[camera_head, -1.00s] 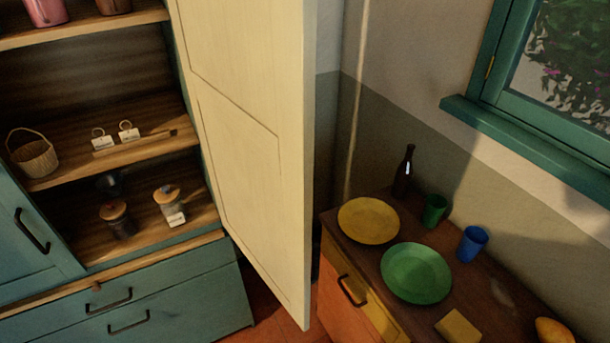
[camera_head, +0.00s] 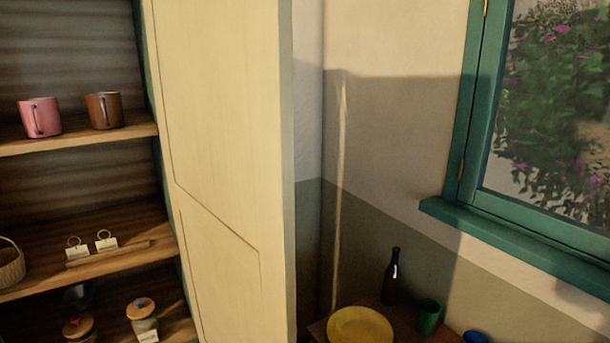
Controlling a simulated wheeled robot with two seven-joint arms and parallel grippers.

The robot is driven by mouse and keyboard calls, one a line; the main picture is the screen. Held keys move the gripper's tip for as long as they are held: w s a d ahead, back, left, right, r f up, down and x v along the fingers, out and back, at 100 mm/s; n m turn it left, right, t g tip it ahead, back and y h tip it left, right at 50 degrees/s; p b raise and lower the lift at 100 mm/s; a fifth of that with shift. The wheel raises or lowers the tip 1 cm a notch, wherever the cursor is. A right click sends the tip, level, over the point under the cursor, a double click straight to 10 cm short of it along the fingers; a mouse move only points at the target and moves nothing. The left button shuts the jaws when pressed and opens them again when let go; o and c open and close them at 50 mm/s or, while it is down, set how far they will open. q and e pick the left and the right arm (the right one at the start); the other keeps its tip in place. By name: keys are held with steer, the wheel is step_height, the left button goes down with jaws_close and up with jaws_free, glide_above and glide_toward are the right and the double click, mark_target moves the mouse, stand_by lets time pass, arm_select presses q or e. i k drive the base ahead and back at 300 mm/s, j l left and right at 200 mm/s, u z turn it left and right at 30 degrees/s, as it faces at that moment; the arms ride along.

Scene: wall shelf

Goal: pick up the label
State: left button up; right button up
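Two small white labels with rings, a left one (camera_head: 77,250) and a right one (camera_head: 106,243), stand side by side on the middle shelf (camera_head: 35,272) of the open cupboard. A wooden strip (camera_head: 110,254) lies just in front of them. Another white label (camera_head: 148,336) is on the front of a jar (camera_head: 141,310) on the shelf below, near the bottom edge of the view. Neither of my grippers is in view.
An open cream cupboard door (camera_head: 225,150) stands right of the shelves. A pink mug (camera_head: 40,117) and a brown mug (camera_head: 104,110) are on the upper shelf. A wicker basket (camera_head: 10,264) is at left. A yellow plate (camera_head: 360,328), bottle (camera_head: 392,278) and green cup (camera_head: 428,316) are at lower right.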

mark_target(111, 244)
steer(key=u, duration=1.4)
